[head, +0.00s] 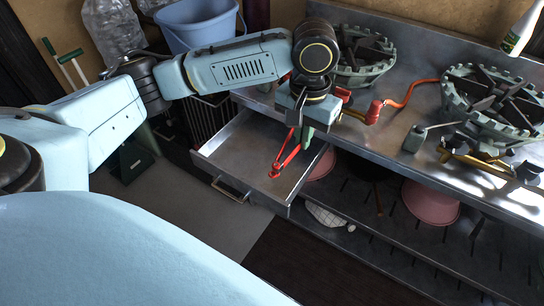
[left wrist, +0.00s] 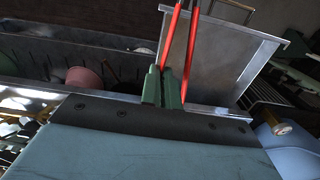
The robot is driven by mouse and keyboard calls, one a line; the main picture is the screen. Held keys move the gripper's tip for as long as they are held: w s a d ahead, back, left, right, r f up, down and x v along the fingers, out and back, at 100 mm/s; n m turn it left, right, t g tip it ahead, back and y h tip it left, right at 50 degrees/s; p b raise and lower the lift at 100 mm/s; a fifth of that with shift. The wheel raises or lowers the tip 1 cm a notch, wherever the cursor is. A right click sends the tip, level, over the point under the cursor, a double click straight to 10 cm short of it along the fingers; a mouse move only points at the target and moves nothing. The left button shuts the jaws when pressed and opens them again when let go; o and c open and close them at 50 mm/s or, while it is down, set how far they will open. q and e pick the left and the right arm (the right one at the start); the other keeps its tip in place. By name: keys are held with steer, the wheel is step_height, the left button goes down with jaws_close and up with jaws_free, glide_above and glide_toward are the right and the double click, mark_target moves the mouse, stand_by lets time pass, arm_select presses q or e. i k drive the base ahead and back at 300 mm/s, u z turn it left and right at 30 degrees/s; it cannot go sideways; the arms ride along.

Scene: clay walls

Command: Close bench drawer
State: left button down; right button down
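The bench drawer (head: 237,163) is pulled out from under the metal bench top, with its handle (head: 231,190) on the front panel. The drawer also shows in the left wrist view (left wrist: 225,65), its handle (left wrist: 236,9) at the top. My left gripper (head: 306,136) reaches down over the drawer's inner right part. Its green fingers (left wrist: 162,88) are close together with only a thin gap. A red tong-like tool (head: 284,160) shows beside the fingertips, over the drawer floor. I cannot tell whether the fingers touch it. My right gripper is out of view.
Two burners (head: 362,58) (head: 497,98) and a red hose (head: 409,92) are on the bench top (head: 388,148). Pink bowls (head: 430,203) stand on the lower shelf. A blue bucket (head: 203,27) stands behind my left arm. The floor (head: 213,222) before the drawer is clear.

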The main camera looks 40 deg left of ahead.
mark_target(241, 155)
steer(key=z, duration=2.05)
steer(key=k, duration=1.05)
steer(key=u, duration=2.1)
